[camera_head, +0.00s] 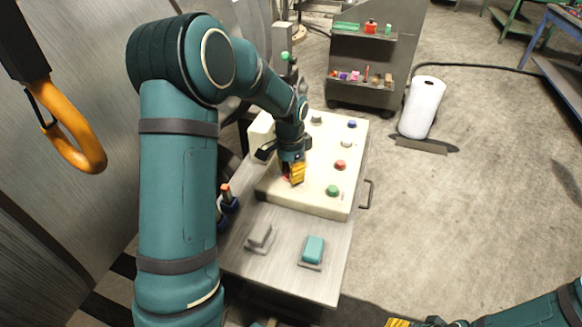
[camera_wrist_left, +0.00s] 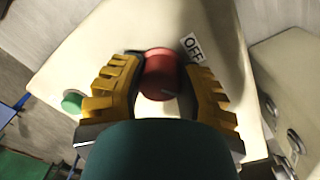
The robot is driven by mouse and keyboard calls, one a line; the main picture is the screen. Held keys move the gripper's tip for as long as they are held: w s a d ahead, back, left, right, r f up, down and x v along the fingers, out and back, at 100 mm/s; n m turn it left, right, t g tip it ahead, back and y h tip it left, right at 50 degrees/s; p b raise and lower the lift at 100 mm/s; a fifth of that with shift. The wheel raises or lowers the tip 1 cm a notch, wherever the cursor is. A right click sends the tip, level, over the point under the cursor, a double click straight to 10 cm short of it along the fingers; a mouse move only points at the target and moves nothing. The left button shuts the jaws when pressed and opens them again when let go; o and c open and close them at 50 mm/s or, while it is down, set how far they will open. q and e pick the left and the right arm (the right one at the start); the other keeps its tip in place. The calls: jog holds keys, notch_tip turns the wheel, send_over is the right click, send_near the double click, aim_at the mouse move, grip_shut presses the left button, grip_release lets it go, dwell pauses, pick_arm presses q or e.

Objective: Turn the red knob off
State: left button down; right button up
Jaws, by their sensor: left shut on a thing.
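The red knob (camera_wrist_left: 160,74) sits on the sloped cream panel (camera_head: 301,201), with a pale mark on its face. An OFF label (camera_wrist_left: 193,46) is beside its upper right in the left wrist view. My left gripper (camera_wrist_left: 163,68) has its yellow fingers around the knob, one on each side, and is shut on it. In the head view the left gripper (camera_head: 293,178) comes down on the panel's left part and hides most of the knob. Only a yellow part of my right gripper (camera_head: 402,323) shows at the bottom edge, so its jaw state is unclear.
Other controls stand on the panel: a second red one (camera_head: 340,165), a green one (camera_head: 332,190), a blue one (camera_head: 352,124) and grey ones. A grey block (camera_head: 260,235) and a teal block (camera_head: 313,249) are on the bench front. Open floor lies to the right.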

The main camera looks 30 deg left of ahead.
pick_arm(q)
jog(key=n+p, duration=0.1)
jog(key=n, duration=0.3)
jog(key=shift+n, duration=0.3)
jog(key=n+p, duration=0.2)
jog(key=n, duration=0.4)
jog(key=shift+p, duration=0.3)
jog(key=c, duration=0.5)
grip_release()
jog(key=r, duration=1.2)
jog(key=shift+s+a, duration=0.1)
jog(key=shift+a, duration=0.15)
